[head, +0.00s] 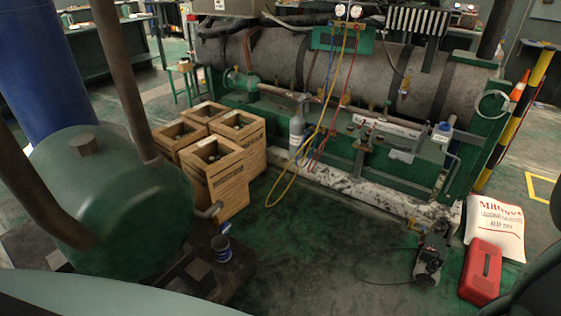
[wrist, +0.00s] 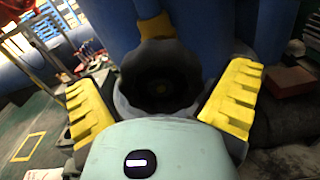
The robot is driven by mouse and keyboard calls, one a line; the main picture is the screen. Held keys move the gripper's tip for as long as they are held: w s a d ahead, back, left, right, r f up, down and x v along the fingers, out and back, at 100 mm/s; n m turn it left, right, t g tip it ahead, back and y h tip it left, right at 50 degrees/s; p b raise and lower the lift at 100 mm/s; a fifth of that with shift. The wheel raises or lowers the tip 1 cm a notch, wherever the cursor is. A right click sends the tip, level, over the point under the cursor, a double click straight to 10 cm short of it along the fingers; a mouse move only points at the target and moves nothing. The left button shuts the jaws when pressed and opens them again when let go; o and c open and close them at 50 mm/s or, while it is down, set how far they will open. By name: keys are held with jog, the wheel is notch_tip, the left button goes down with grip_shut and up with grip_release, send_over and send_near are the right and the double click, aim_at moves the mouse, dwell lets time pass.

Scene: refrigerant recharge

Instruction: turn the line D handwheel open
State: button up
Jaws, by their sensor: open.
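The wheel lies between the pads, and I see no clear contact. My gripper and this handwheel cannot be made out in the head view.
In the head view, wooden crates (head: 229,188) stand beside a green tank (head: 112,190). Yellow and red hoses hang from gauges (head: 341,11) before a long grey vessel (head: 270,66). A red case (head: 481,272), a white sack (head: 495,226) and a dark pump (head: 431,254) sit at the right.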

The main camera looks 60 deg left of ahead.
jog(key=shift+s, duration=0.1)
jog(key=shift+c, duration=0.4)
jog(key=c, duration=1)
